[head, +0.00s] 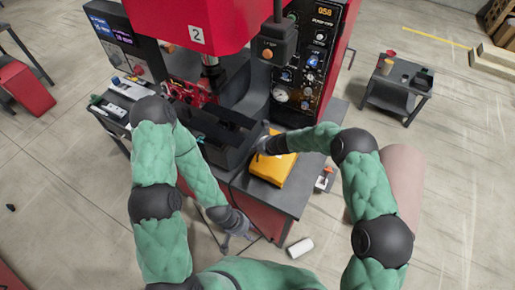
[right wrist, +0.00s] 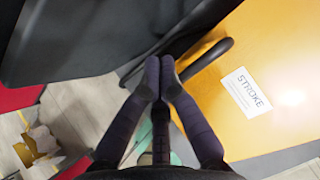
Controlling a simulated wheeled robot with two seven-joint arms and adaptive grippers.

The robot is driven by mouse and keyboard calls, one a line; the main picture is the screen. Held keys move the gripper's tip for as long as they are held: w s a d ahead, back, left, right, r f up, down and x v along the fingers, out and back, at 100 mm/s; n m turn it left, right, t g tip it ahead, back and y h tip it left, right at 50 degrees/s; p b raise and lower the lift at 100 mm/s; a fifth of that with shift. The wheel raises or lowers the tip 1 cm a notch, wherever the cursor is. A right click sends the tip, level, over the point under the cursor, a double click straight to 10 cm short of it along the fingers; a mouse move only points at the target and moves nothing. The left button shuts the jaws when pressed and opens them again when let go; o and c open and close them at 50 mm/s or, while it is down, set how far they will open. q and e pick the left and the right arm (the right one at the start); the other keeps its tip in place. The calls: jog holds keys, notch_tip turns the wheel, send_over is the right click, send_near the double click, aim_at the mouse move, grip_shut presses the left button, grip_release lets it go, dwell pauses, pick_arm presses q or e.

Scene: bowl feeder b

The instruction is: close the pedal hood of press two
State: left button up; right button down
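Press two is the red machine with a plate marked 2 (head: 197,36). A yellow box-like cover (head: 273,170), likely the pedal hood, sits on the dark bench at the press's front right. In the right wrist view its yellow top (right wrist: 262,50) bears a white STROKE label (right wrist: 246,92), and a black bar handle (right wrist: 214,55) runs along its left side. My right gripper (right wrist: 160,62) has its fingers together at this bar; I cannot tell whether the bar is between them. My left gripper (head: 236,232) hangs low in front of the bench, its finger opening too small to judge.
A black open bin (head: 222,145) stands left of the yellow cover. A hanging control box (head: 272,48) and a gauge panel (head: 300,70) are behind. A white cylinder (head: 300,247) lies near the bench front. A side table (head: 397,88) stands right.

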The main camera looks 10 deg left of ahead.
dwell(0.3)
jog(key=v, duration=1.2)
jog(key=shift+f, duration=0.1)
